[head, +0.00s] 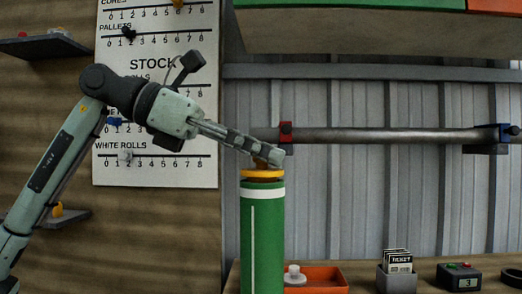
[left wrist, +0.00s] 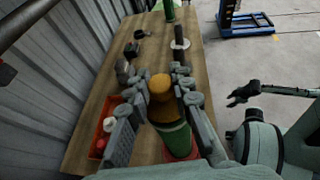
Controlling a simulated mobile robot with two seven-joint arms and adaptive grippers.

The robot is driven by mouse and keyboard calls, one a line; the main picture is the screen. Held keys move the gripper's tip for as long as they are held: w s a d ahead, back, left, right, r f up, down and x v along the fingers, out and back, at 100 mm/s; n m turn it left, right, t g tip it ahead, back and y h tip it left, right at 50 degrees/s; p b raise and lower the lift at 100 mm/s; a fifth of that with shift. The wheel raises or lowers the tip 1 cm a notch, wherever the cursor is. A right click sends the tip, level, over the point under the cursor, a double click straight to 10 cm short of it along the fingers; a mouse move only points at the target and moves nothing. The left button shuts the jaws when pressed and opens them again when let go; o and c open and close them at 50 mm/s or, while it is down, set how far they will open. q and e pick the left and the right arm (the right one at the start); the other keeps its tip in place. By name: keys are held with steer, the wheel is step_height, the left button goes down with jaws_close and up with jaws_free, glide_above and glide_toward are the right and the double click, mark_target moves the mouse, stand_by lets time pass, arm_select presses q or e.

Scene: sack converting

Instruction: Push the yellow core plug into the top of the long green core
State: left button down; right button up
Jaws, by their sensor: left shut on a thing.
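The long green core (head: 262,235) stands upright with a white band near its top; it also shows in the left wrist view (left wrist: 174,140). The yellow core plug (head: 262,174) is upright at the core's top, its wide rim right over the core's mouth. How deep it sits cannot be told. My left gripper (head: 270,158) reaches in from the left and is shut on the plug's knob, which shows orange-yellow between the fingers in the left wrist view (left wrist: 160,88). My right gripper (left wrist: 235,98) is apart from the core at the right of the left wrist view, open and empty.
An orange tray (head: 325,278) with a white-topped item, a grey ticket box (head: 397,278) and a counter box (head: 459,278) stand on the bench right of the core. A horizontal metal bar (head: 400,136) runs behind. Another green roll (left wrist: 169,10) stands at the bench's far end.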

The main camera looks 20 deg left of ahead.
arm_select(q)
steer(key=c, duration=1.3)
jaws_free()
steer(key=shift+o, duration=0.2)
arm_select(e)
steer(key=shift+w+r, duration=0.1)
steer(key=shift+w, duration=0.15)
steer(key=shift+w, duration=0.1)
arm_select(q)
steer(key=v, duration=1.2)
steer(key=shift+s, duration=0.1)
arm_select(e)
steer(key=shift+s+a, duration=0.1)
steer(key=shift+s, duration=0.1)
